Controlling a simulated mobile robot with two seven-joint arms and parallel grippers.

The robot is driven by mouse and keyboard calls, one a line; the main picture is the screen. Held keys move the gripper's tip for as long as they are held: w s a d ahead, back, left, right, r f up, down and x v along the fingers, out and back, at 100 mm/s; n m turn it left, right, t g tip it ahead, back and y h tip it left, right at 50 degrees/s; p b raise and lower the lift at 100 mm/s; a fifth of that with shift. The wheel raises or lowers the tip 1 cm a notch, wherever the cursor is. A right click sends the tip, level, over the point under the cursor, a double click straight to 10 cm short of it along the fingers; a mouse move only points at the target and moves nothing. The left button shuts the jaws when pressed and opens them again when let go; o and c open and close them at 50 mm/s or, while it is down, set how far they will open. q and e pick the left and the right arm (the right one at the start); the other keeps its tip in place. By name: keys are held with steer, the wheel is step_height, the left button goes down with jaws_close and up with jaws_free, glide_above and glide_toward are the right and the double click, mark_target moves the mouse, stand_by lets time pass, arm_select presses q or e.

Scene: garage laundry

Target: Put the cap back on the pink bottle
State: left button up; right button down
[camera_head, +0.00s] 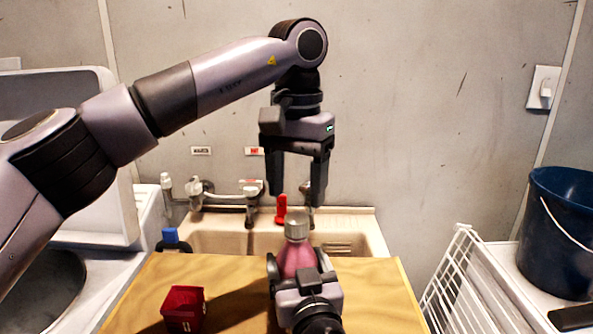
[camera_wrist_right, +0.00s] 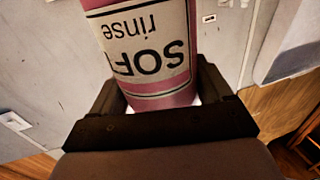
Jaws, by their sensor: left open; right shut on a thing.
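The pink bottle (camera_head: 298,261) stands upright over the wooden board, its label reading "SOFT rinse" in the right wrist view (camera_wrist_right: 150,45). A grey cap (camera_head: 296,226) is at the top of the bottle's neck; I cannot tell how firmly it is seated. My right gripper (camera_head: 297,264) is shut on the bottle's body from the near side, one finger on each side. My left gripper (camera_head: 297,196) is open and empty, pointing down just above the cap, with its fingers apart. The bottle's base is hidden behind my right gripper.
A dark red box (camera_head: 184,309) stands on the wooden board (camera_head: 375,290) to the left. Behind are a sink (camera_head: 215,237) with taps and a red object (camera_head: 281,209). A white rack (camera_head: 455,275) and a dark blue bucket (camera_head: 560,235) are at the right.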

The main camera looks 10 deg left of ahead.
arm_select(q)
steer(key=n, duration=0.5)
steer(key=shift+d+r, duration=0.1)
steer(key=n, duration=0.6)
steer(key=shift+r, duration=0.1)
steer(key=n, duration=0.5)
steer(key=shift+d, duration=0.1)
steer(key=n, duration=0.3)
steer(key=shift+s+r, duration=0.1)
steer(key=n, duration=0.5)
steer(key=shift+r, duration=0.1)
steer(key=n, duration=0.6)
steer(key=shift+r+n, duration=0.15)
steer(key=shift+n, duration=0.15)
steer(key=n, duration=0.6)
steer(key=shift+r, duration=0.15)
steer(key=n, duration=0.7)
steer(key=shift+r, duration=0.15)
steer(key=n, duration=0.6)
steer(key=shift+r, duration=0.2)
steer(key=n, duration=0.5)
steer(key=shift+w+a+r, duration=0.2)
steer(key=shift+f, duration=0.1)
